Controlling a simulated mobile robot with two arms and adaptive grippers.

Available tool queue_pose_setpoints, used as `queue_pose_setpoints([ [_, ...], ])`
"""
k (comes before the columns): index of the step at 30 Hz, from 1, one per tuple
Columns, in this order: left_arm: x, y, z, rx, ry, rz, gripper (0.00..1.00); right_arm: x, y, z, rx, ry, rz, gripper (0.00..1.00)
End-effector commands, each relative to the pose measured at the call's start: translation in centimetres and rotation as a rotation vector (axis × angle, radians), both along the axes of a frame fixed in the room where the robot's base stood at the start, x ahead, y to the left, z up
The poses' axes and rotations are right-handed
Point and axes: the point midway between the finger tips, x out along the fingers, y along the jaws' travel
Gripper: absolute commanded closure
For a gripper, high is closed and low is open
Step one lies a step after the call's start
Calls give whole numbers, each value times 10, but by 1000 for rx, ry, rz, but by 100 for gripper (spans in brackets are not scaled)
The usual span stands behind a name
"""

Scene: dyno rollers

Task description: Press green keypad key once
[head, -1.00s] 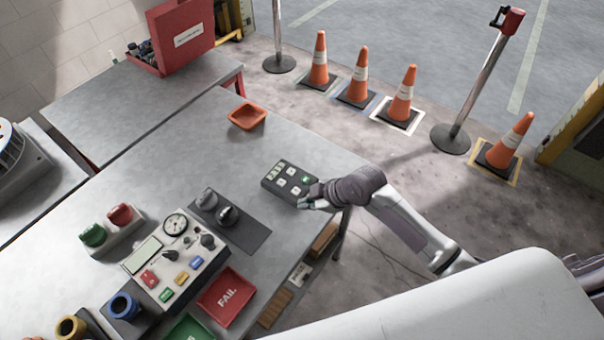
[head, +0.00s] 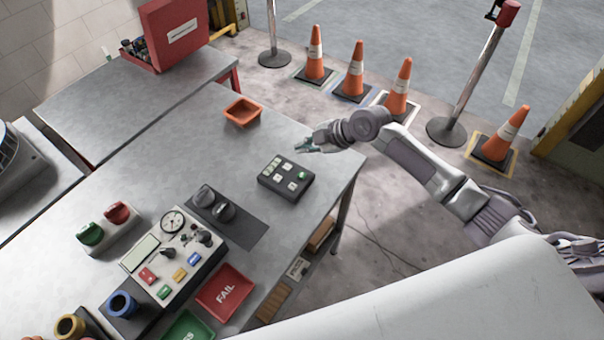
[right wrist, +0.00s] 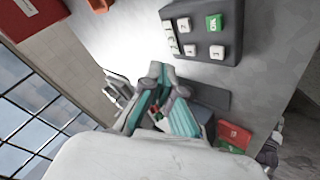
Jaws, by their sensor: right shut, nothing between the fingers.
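The dark keypad (head: 287,184) lies on the grey table near its right edge, with several white keys. Its green key (head: 303,175) is at the right side. In the right wrist view the green key (right wrist: 214,23) shows at the top, with the keypad (right wrist: 184,9) around it. My right gripper (head: 303,148) is shut and empty. It is above the table, beyond the keypad in the head view and apart from it. In the right wrist view its teal-lined fingers (right wrist: 160,75) are below the keypad in the picture. My left gripper is out of view.
An orange tray (head: 243,112) stands to the left of my right gripper. A control panel (head: 173,258), dark knobs (head: 214,203) and a red FAIL tray (head: 225,291) are nearer. Cones and posts stand on the floor beyond the table.

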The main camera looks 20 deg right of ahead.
Motion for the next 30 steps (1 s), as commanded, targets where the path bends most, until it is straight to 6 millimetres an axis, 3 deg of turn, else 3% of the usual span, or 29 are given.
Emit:
queue_pose_setpoints([
  [18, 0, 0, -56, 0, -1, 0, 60, 0, 0, -79, 0, 1, -1, 100],
  [30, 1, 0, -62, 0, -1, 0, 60, 0, 0, -85, 0, 1, -1, 100],
])
